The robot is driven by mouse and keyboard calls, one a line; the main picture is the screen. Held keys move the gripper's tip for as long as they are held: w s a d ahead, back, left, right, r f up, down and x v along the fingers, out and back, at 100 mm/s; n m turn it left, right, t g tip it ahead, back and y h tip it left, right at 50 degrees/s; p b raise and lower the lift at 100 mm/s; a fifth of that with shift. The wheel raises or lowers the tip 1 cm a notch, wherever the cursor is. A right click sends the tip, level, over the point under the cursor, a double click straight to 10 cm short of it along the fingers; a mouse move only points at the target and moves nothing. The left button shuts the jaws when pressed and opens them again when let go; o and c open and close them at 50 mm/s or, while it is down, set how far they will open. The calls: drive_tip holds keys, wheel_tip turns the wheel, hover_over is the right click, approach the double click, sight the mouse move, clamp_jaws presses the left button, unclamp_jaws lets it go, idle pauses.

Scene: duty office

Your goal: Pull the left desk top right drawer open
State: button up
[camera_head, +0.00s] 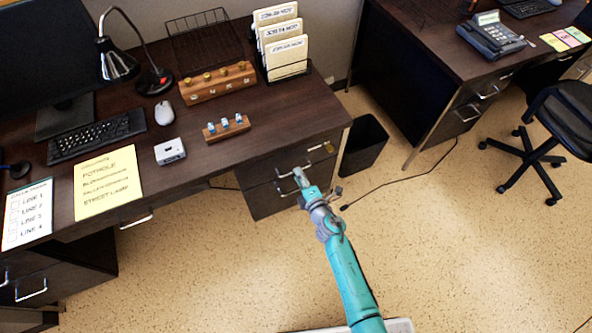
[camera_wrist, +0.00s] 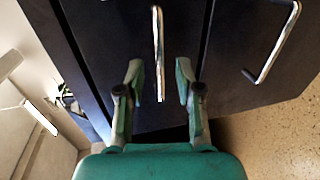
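The left desk (camera_head: 240,150) has a dark drawer pedestal at its right end. Its top right drawer (camera_head: 262,172) looks closed, with a silver bar handle (camera_head: 285,174). In the wrist view this handle (camera_wrist: 158,45) stands roughly between and just beyond the fingertips. My gripper (camera_head: 301,175) is at the drawer front and partly hides the handle. In the wrist view my gripper (camera_wrist: 159,72) is open, one finger on each side of the handle's line, with nothing clamped. Contact with the handle cannot be told.
A lower drawer handle (camera_wrist: 275,45) shows to the right in the wrist view. A black waste bin (camera_head: 364,148) stands right of the pedestal. A cable (camera_head: 400,187) lies on the floor. An office chair (camera_head: 555,125) is at far right. The floor in front is clear.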

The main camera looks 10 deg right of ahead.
drive_tip(key=shift+x, duration=1.7)
clamp_jaws()
